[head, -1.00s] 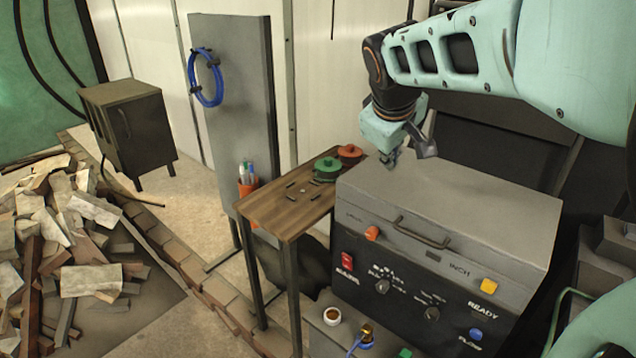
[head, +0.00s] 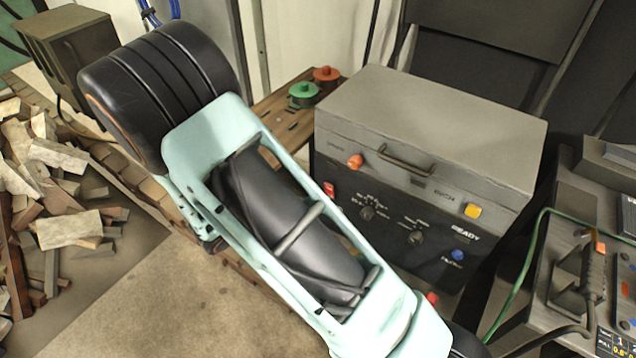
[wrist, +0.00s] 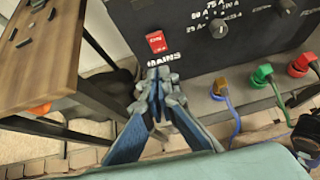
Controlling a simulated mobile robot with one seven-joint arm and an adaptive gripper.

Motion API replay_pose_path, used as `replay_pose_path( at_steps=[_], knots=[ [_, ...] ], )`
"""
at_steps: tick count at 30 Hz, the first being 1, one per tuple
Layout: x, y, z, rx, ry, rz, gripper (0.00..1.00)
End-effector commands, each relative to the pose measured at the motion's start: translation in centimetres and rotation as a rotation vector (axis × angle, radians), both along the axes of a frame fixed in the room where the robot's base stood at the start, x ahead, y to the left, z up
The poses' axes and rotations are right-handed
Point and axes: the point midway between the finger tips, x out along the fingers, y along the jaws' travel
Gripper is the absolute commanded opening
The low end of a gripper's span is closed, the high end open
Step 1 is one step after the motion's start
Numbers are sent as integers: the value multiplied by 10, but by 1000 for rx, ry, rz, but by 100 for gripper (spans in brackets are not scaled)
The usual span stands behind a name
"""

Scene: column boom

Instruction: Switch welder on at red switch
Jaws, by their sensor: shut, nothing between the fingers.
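The welder (head: 400,185) is a grey box with a black front panel, right of centre in the head view. Its red switch (wrist: 157,41), above the word MAINS, sits at the panel's lower left in the wrist view. In the head view the red switch (head: 329,189) shows just past my arm's edge. My gripper (wrist: 157,75) is shut and empty, its fingertips just below the switch in the picture, over the MAINS lettering. I cannot tell whether they touch the panel. My arm hides the gripper in the head view.
A wooden table (wrist: 50,50) stands left of the welder. A dark cabinet (head: 75,50) and a rubble pile (head: 50,200) are at the left.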

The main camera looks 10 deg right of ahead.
Motion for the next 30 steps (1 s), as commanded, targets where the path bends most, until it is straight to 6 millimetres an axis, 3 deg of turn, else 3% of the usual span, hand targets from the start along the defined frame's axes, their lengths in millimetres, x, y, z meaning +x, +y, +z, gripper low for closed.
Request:
replay_pose_path(
  at_steps=[3, 17, 30],
  knots=[
    [-5, 3, -10, -23, 23, 37, 0],
    [-2, 0, -14, -24, 25, 40, 0],
    [47, -50, -62, -25, 25, 37, 0]
  ],
)
